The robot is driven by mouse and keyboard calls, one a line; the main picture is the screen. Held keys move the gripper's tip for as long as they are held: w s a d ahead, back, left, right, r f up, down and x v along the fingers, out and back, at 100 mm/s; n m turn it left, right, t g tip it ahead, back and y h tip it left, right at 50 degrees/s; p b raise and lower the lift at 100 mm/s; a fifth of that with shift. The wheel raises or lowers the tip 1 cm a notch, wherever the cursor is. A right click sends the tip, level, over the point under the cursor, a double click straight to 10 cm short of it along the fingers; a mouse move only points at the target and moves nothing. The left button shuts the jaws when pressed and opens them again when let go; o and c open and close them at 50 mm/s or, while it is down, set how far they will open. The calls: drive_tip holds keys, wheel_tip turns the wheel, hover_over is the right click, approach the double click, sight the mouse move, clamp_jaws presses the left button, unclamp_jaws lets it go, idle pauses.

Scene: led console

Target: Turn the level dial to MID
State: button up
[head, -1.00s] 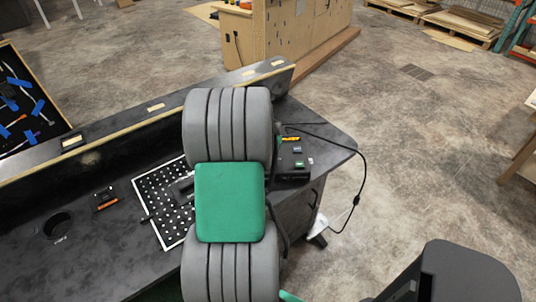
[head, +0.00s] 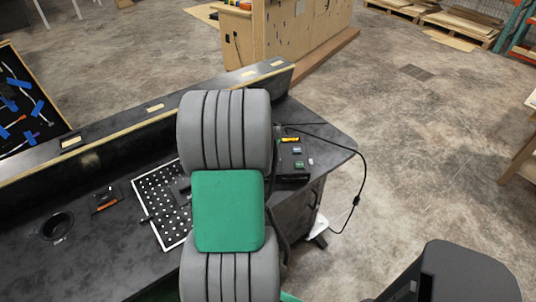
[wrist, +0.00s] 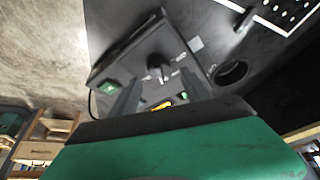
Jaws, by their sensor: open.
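The dark console box (head: 293,163) stands near the right end of the black table, partly hidden behind my arm in the head view. It also shows in the wrist view (wrist: 122,72). The level dial, a dark knob (wrist: 157,66), sits on its panel with small pale labels around it, too blurred to read. Which mark the dial points to I cannot tell. My gripper (wrist: 160,78) is open, with one finger at each side of the dial in the picture; contact cannot be told. The head view hides the gripper behind my arm.
A green button (wrist: 108,87) and a yellow part (wrist: 162,105) are on the console. A perforated board (head: 160,200) lies left of my arm, near a round hole (head: 57,226). A black cable (head: 362,178) hangs off the table's right edge.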

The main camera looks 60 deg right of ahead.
drive_tip(key=v, duration=0.6)
drive_tip(key=shift+s+a, duration=0.1)
